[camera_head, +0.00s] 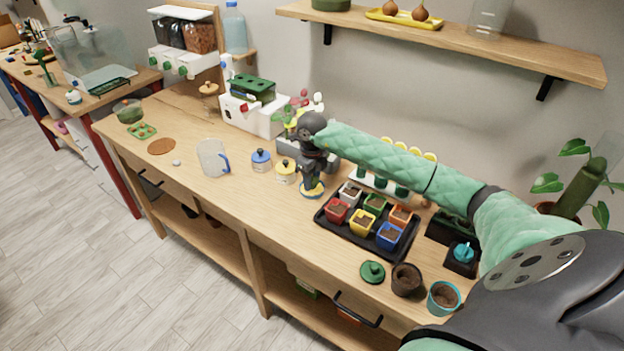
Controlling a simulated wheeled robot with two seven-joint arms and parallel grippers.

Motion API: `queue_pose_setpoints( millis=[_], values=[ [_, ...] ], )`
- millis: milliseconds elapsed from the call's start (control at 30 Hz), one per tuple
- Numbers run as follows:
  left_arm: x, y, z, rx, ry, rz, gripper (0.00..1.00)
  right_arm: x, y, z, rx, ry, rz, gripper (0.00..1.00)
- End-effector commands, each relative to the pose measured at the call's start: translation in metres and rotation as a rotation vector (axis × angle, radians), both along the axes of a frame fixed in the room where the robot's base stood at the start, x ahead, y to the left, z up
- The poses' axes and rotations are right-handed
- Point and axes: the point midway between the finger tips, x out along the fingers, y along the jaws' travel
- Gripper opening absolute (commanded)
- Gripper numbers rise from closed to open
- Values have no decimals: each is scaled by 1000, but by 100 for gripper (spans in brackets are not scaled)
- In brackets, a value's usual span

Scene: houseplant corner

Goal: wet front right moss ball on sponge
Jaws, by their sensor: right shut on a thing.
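My right gripper (312,182) points down over a small round blue dish (311,194) with a yellow top, which looks like the sponge in its holder. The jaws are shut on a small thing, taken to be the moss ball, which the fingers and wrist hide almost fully. I cannot tell whether it touches the yellow top. My left gripper is not in view.
A black tray (325,222) of coloured pots stands to the right of the gripper. Yellow-lidded (285,173) and blue-lidded (261,160) jars and a clear pitcher (211,158) stand to its left. A green lid (372,272) lies in front. The bench's front middle is clear.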

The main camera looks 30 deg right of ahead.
Motion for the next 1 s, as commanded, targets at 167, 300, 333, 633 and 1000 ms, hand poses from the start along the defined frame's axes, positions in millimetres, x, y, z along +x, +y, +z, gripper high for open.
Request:
queue_pose_setpoints(
  millis=[167,300,333,633,1000],
  values=[
    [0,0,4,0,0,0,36,1,-1,14,-1,-4,0,18],
    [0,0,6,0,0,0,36,1,-1,23,0,-2,0,18],
    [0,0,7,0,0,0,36,1,-1,25,0,-2,0,18],
    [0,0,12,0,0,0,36,1,-1,45,-2,-4,-1,18],
    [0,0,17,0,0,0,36,1,-1,67,-1,-4,0,18]
  ],
)
